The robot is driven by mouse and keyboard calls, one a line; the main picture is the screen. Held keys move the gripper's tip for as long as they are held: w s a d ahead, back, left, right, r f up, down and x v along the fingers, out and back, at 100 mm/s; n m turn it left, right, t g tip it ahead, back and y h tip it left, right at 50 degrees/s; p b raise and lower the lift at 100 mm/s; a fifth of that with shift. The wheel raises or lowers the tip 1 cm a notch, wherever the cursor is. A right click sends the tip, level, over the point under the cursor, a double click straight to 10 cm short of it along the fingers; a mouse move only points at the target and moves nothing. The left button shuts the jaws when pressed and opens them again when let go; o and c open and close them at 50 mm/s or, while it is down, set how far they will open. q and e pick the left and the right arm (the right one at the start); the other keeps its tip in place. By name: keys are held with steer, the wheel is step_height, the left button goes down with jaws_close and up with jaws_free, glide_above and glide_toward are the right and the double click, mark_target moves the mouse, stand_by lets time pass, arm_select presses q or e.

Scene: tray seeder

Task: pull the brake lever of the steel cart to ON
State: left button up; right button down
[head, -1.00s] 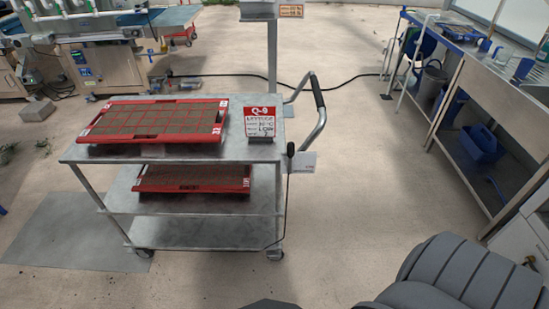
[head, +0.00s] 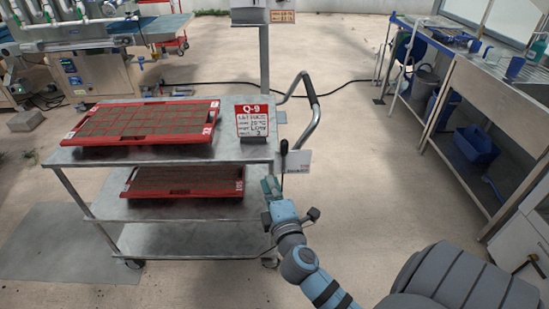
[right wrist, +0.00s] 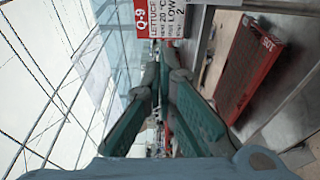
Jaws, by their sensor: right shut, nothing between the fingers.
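The steel cart (head: 110,157) stands left of centre in the head view. Its brake lever (head: 284,148) has a black knob on a thin rod at the cart's right end, beside a small white plate (head: 297,161). The rod's lower part is hidden behind my right arm. My right gripper (head: 269,186) is shut and empty, below the knob and slightly left of it, by the cart's right end. In the right wrist view its fingertips (right wrist: 160,75) meet, with no lever clearly visible between them. My left gripper is not in view.
Red seed trays lie on the cart's top (head: 140,124) and middle shelf (head: 185,181). A Q-9 sign (head: 252,121) stands on the top shelf. A curved push handle (head: 316,115) rises behind the lever. A steel bench (head: 500,85) is at right; floor between is clear.

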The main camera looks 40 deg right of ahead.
mark_target(284, 157)
steer(key=w+d, duration=0.8)
steer(key=shift+w+b, duration=0.2)
steer(key=shift+b, duration=0.1)
stand_by(0.5)
